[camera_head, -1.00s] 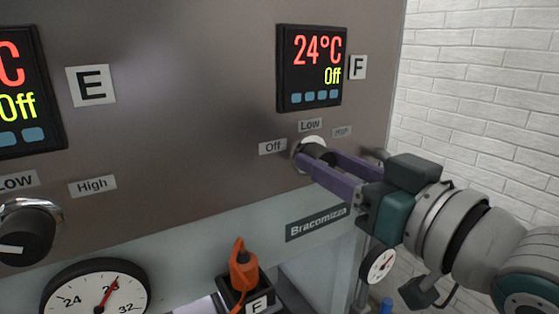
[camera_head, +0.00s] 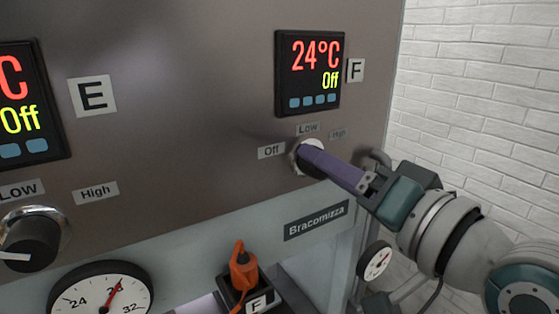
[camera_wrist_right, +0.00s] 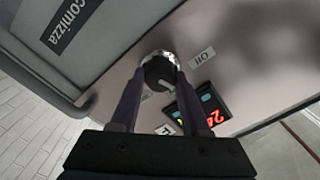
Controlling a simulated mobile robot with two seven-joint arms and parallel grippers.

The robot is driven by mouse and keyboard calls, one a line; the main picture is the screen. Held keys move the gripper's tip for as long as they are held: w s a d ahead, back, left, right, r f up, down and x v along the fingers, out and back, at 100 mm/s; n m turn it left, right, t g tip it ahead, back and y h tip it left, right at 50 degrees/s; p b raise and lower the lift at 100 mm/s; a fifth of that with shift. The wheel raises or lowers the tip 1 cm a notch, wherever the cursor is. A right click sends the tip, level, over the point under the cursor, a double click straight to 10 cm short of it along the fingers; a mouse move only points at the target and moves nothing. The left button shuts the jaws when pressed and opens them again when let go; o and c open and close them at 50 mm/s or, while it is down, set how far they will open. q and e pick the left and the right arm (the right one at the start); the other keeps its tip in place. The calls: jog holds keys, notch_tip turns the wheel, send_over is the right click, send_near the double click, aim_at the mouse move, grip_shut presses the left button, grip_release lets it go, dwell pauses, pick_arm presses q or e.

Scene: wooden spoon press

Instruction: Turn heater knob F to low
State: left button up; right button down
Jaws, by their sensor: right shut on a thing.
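Heater knob F (camera_wrist_right: 158,72) is dark with a silver ring, between the Off and Low labels in the right wrist view. In the head view its silver ring (camera_head: 298,160) shows, but the knob is mostly hidden behind my purple fingers. My right gripper (camera_head: 309,154) is shut on knob F, one finger on each side in the wrist view. The F display (camera_head: 309,72) reads 24°C and Off. The labels Off (camera_head: 271,151), Low (camera_head: 308,129) and High (camera_head: 338,134) sit around the knob. My left gripper is out of view.
Knob E (camera_head: 32,240) and its display (camera_head: 27,105) are at the left. A dial gauge (camera_head: 101,292) and an orange plug (camera_head: 242,268) marked F are below. A small gauge (camera_head: 374,262) hangs under my right arm. A white brick wall (camera_head: 480,80) is at right.

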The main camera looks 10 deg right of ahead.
jog(key=m, duration=0.3)
jog(key=shift+m, duration=0.3)
dwell(0.3)
jog(key=shift+c, duration=1.9)
grip_release()
